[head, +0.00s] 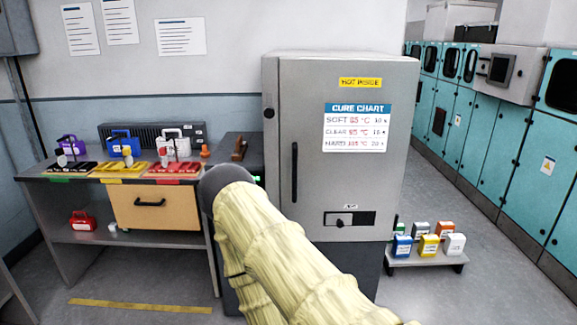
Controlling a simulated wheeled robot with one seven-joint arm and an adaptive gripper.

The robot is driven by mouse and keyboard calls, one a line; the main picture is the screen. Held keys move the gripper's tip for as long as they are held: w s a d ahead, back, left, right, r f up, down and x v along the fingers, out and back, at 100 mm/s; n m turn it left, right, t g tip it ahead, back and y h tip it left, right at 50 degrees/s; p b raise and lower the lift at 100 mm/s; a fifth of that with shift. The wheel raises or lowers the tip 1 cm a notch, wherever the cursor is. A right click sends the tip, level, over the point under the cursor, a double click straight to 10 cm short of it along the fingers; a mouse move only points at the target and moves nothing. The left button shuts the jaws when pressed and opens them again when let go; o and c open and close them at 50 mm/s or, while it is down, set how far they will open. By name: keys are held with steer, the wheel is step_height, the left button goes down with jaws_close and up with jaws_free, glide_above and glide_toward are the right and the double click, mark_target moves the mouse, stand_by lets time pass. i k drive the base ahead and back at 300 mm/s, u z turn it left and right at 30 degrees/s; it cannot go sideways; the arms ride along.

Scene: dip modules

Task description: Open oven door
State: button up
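The grey oven (390,180) stands in the middle of the head view. Its front carries a "HOT INSIDE" label, a cure chart and a small dark panel with a knob low down. The oven door (300,100) looks shut. A dark vertical handle (294,172) is on its left side, with nothing seen touching it. My arm, in a pale yellow sleeve with a dark rounded joint, reaches up from the bottom centre and covers the oven's lower left. My gripper does not show.
A low stand (428,262) with several coloured containers sits right of the oven. Teal cabinets (480,130) line the right. Floor lies open at front right.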

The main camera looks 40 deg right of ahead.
mark_target(345, 124)
steer(key=u, duration=0.15)
steer(key=k, duration=0.3)
steer(key=z, duration=0.85)
steer(key=i, duration=0.9)
steer(key=u, duration=0.05)
